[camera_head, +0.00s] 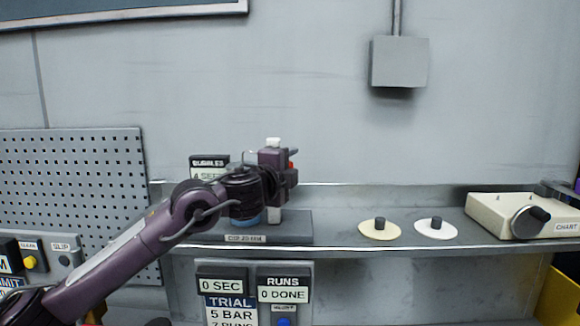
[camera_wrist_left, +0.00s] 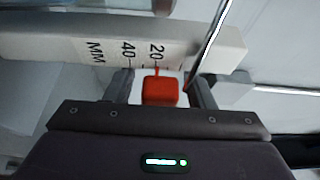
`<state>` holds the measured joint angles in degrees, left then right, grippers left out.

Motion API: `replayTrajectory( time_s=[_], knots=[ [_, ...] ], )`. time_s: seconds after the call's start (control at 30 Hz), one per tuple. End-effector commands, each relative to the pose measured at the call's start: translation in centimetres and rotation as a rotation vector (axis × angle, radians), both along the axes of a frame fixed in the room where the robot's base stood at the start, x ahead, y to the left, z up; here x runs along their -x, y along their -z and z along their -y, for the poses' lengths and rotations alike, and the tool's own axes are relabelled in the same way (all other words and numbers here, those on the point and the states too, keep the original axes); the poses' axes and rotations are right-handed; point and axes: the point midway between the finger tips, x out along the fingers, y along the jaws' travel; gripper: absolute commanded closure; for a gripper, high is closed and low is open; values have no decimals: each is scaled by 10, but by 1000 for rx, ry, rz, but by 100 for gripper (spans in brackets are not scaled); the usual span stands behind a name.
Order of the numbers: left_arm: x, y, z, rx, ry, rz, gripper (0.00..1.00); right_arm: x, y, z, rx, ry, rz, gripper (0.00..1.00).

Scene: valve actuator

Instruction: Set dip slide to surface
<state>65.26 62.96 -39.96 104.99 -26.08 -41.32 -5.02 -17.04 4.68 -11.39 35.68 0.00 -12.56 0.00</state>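The dip slide is a small red block (camera_wrist_left: 160,91) with a thin red pointer, on a white scale bar (camera_wrist_left: 190,42) marked MM, 40 and 20 in the left wrist view. The pointer lies near the 20 mark. In the head view, the white top of the bar (camera_head: 273,142) and a bit of the red slide (camera_head: 292,165) show past my gripper. My left gripper (camera_wrist_left: 162,88) has its fingers on both sides of the red block, with a visible gap on each side. It is open.
The bar stands over a grey base (camera_head: 295,228) on a metal shelf (camera_head: 345,240). Cream (camera_head: 379,233) and white (camera_head: 436,232) discs with dark knobs lie to the right, then a chart box (camera_head: 500,213). A trial panel (camera_head: 229,300) is below. A thin rod (camera_wrist_left: 214,35) crosses the bar.

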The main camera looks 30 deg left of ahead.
Motion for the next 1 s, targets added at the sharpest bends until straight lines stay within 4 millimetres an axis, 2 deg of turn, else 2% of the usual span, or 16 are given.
replayTrajectory(
  time_s=[0.07,0.37,0.57,0.77,1.0],
  knots=[
    [0,0,0,0,0,0,60,1,0,-2,-2,0,0,66],
    [0,0,0,0,0,-1,99,2,0,-5,-6,0,-3,66],
    [0,-3,0,1,0,0,100,4,-2,-4,-5,0,-6,66],
    [0,-26,0,0,1,-1,100,5,-15,-4,-5,0,-7,66],
    [1,-27,-1,1,-1,5,100,5,-13,-2,-2,-1,-8,66]
  ],
)
